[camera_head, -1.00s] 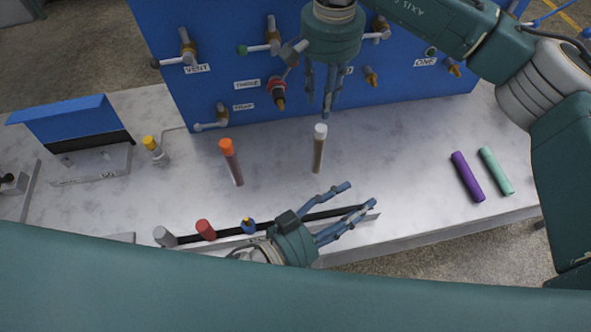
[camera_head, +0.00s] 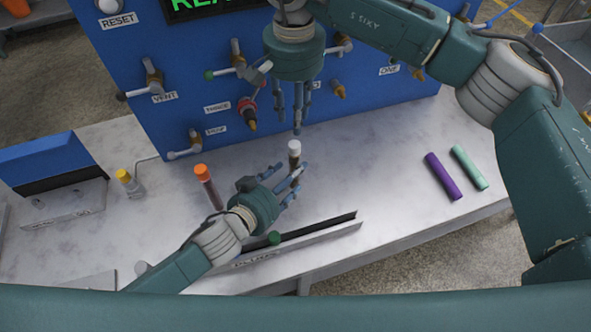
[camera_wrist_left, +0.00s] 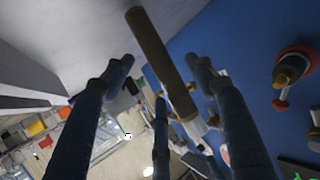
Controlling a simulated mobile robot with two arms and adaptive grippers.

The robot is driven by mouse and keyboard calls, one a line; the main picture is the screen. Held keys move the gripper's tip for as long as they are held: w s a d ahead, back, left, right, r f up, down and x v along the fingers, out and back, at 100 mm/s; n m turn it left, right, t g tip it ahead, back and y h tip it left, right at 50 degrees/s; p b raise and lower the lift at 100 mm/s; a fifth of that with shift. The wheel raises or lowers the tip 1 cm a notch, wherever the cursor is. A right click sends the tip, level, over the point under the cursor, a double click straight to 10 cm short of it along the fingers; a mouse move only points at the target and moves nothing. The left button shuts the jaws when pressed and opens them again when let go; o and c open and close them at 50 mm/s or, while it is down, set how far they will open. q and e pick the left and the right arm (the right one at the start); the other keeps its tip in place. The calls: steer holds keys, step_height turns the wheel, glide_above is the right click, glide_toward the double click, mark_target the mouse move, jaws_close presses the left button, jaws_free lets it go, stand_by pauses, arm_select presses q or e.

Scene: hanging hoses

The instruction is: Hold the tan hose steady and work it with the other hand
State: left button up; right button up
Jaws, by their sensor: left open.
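The tan hose with its white end (camera_head: 294,148) stands out above the bench in front of the blue panel. Its lower part is partly hidden by my left gripper's fingers. In the left wrist view the tan hose (camera_wrist_left: 155,55) runs slantwise between the spread fingers. My left gripper (camera_head: 291,178) is open at the hose; I cannot tell whether any finger touches it. My right gripper (camera_head: 297,122) points down just above the white end, its fingers apart and empty.
The blue panel (camera_head: 170,118) with valves, including a red one (camera_head: 247,112), rises behind. An orange-topped tube (camera_head: 205,182) is left of the hose. A dark rail (camera_head: 318,229) lies along the front edge. Purple (camera_head: 443,176) and teal (camera_head: 469,167) tubes lie right.

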mark_target(294, 144)
arm_select(q)
steer(key=shift+x, duration=1.8)
steer(key=c, duration=1.3)
arm_select(e)
steer(key=o, duration=0.3)
steer(key=shift+r, duration=0.1)
step_height(294, 144, down, 10)
steer(key=m, duration=0.3)
steer(key=shift+r, duration=0.2)
jaws_close()
